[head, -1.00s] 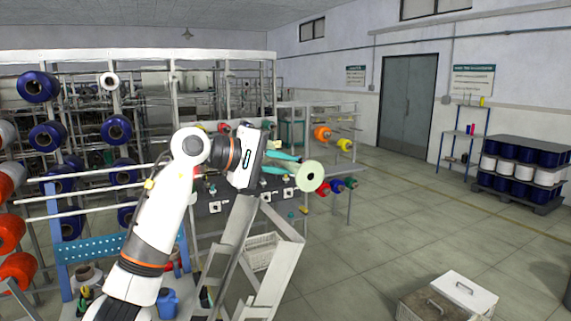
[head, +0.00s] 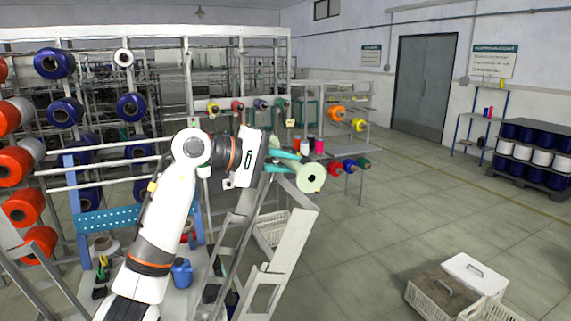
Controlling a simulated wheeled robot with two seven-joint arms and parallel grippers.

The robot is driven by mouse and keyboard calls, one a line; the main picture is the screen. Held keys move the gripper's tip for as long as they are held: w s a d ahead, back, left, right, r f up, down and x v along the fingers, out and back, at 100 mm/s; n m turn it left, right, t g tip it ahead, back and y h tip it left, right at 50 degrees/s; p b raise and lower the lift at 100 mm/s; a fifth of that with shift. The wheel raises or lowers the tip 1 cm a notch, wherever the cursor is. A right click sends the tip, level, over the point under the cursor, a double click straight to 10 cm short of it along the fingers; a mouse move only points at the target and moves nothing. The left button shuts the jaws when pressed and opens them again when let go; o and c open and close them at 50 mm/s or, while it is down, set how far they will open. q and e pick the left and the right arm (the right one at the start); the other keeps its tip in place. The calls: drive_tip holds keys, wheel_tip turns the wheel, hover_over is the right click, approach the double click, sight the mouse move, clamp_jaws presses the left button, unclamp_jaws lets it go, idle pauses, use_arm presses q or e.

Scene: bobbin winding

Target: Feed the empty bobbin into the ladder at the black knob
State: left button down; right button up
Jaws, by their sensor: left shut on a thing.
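My left gripper (head: 286,168) has teal fingers and is shut on a pale green-white bobbin (head: 313,179). The bobbin's round end with its dark centre hole faces me. It is held out in front of the arm, at the upper end of a grey sloping ladder-like frame (head: 280,245) in the picture; I cannot tell whether they touch. I cannot make out the black knob. My right gripper is not in view.
Racks with blue spools (head: 66,111) and orange spools (head: 24,207) stand on the left. A shelf behind carries coloured bobbins (head: 337,113). Crates (head: 475,274) sit on the floor at lower right. A loaded pallet (head: 532,150) stands far right. The middle floor is open.

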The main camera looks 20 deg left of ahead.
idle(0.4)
use_arm(q)
drive_tip(key=shift+w, duration=0.15)
idle(0.4)
wheel_tip(320, 180, down, 6)
drive_tip(key=s+a+b, duration=0.1)
drive_tip(key=s+b, duration=0.1)
drive_tip(key=b, duration=0.5)
drive_tip(key=shift+a+r, duration=0.25)
drive_tip(key=shift+a, duration=0.1)
wheel_tip(320, 180, down, 6)
drive_tip(key=s+a+b, duration=0.1)
drive_tip(key=b, duration=0.5)
drive_tip(key=shift+s+a+r, duration=0.25)
drive_tip(key=shift+s+a, duration=0.1)
idle(0.6)
